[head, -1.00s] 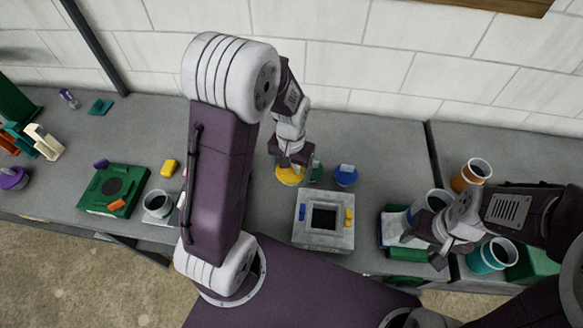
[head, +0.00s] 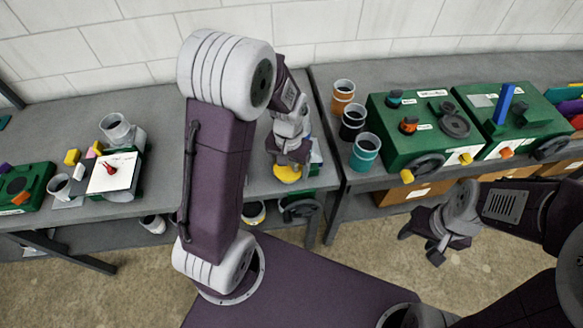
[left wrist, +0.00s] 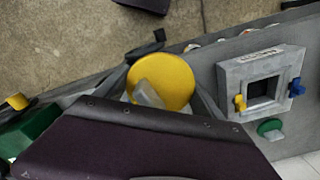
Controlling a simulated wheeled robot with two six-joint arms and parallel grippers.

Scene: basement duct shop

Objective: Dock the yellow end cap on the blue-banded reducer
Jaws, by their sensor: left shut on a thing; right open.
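My left gripper (head: 289,157) is shut on the yellow end cap (head: 287,174), held near the table's front right corner. In the left wrist view the cap (left wrist: 170,75) is a yellow disc with a grey grip tab (left wrist: 148,95) towards the fingers. Three reducers stand in a row on the right-hand table: an orange-banded one (head: 343,96), a dark one (head: 352,123) and a teal-blue-banded one (head: 366,153). I cannot tell whether the dark one's band is blue. The cap is apart from all three. My right gripper (head: 420,240) is open and empty, in front of that table.
Green valve boxes (head: 425,125) stand right of the reducers. A grey box with a square opening (left wrist: 290,62) shows in the left wrist view. On the left table are a grey cup (head: 116,127) and a white panel (head: 110,172). My left arm hides part of the table.

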